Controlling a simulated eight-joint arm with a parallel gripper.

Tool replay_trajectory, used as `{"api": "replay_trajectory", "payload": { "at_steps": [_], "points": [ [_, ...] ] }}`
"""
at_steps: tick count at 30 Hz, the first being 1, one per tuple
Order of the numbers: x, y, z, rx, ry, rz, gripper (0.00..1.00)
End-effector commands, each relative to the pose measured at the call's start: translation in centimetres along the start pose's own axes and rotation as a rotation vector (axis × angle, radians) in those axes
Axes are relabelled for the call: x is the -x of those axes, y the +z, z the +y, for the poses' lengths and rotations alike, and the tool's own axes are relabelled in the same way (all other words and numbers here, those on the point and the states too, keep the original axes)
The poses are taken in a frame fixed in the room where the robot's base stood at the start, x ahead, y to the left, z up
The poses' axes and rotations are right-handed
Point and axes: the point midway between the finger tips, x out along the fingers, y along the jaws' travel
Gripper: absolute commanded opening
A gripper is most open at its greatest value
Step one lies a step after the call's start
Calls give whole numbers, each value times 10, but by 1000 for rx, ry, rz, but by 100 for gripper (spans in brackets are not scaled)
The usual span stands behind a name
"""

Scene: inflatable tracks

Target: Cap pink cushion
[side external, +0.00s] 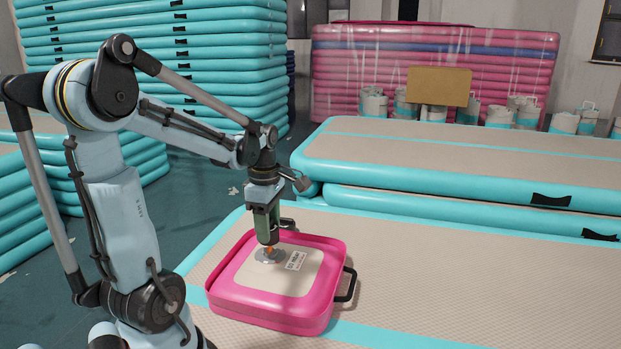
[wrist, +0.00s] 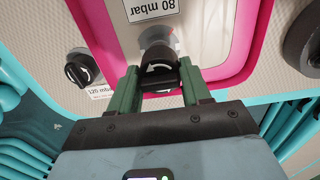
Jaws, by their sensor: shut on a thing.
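The pink cushion (side external: 270,305) lies flat on a beige and teal inflatable track, with a beige top panel and a white label. Its pink rim (wrist: 245,35) and the "80 mbar" label (wrist: 156,8) show in the wrist view. A grey round valve plate (side external: 268,256) sits on the top panel. My gripper (side external: 268,243) points down right over this plate. In the wrist view its green fingers (wrist: 157,88) are shut on a black cap (wrist: 158,70) with a white arrow. Whether the cap touches the valve is hidden.
Another black knob (wrist: 82,70) with a "120 mbar" label sits on the track beside the cushion. A black handle (side external: 347,285) sticks out from the cushion's right side. A stacked beige track (side external: 450,170) stands behind. The bare track (side external: 470,290) to the right is clear.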

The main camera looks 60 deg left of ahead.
Motion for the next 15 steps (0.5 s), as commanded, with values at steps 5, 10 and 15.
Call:
{"api": "replay_trajectory", "payload": {
  "at_steps": [5,10,15],
  "points": [
    [0,0,0,0,0,0,14],
    [-1,0,0,0,0,0,14],
    [-4,0,0,0,0,0,14]
  ]
}}
